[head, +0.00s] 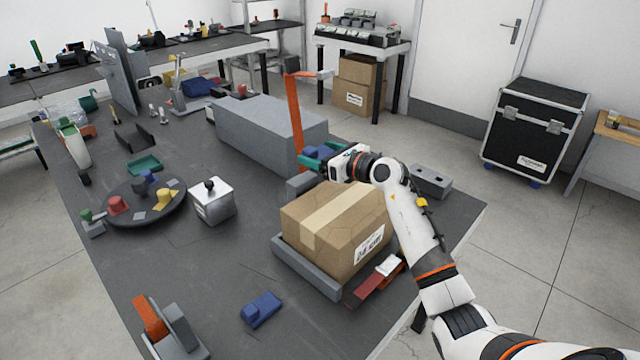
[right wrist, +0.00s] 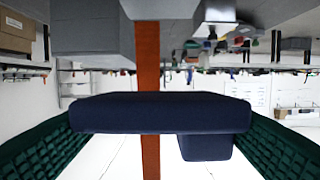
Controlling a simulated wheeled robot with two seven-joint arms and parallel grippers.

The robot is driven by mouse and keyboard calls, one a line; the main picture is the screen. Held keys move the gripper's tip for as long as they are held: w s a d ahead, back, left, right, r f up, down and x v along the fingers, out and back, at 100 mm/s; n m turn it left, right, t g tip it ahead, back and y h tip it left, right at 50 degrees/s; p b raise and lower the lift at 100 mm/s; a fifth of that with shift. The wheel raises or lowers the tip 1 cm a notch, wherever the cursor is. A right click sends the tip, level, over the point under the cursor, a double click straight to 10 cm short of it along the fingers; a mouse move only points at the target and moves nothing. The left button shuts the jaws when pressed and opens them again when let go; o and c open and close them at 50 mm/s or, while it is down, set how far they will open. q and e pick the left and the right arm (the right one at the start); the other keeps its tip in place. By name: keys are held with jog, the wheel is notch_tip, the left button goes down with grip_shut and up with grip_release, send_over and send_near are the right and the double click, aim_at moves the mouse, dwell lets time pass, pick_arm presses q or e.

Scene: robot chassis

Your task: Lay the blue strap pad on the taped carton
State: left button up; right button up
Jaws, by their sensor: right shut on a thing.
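My right gripper (head: 312,160) has green fingers and is shut on a blue strap pad (head: 311,152). In the right wrist view the pad (right wrist: 160,113) spans between the two fingers, with a smaller blue block on one side. The gripper is above and behind the taped carton (head: 306,210), near an orange upright, and the pad is apart from the carton. The carton is brown with a pale tape strip across its top and a white label, and it sits in a shallow grey tray (head: 308,276). My left gripper is not in view.
Another blue piece (head: 261,309) lies at the table's front. The orange upright (head: 294,120) stands beside a long grey box (head: 265,130). A dark turntable (head: 146,215) with small parts and a silver box (head: 212,205) are left. A red piece (head: 372,287) lies right of the tray.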

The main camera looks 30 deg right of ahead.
aim_at(321, 193)
notch_tip(321, 193, down, 7)
pick_arm(q)
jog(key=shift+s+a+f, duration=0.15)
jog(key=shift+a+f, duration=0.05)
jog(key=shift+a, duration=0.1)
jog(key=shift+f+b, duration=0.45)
jog(key=shift+b, duration=0.2)
pick_arm(e)
jog(key=shift+f, duration=0.6)
jog(key=o, duration=1)
jog(key=shift+c, duration=0.2)
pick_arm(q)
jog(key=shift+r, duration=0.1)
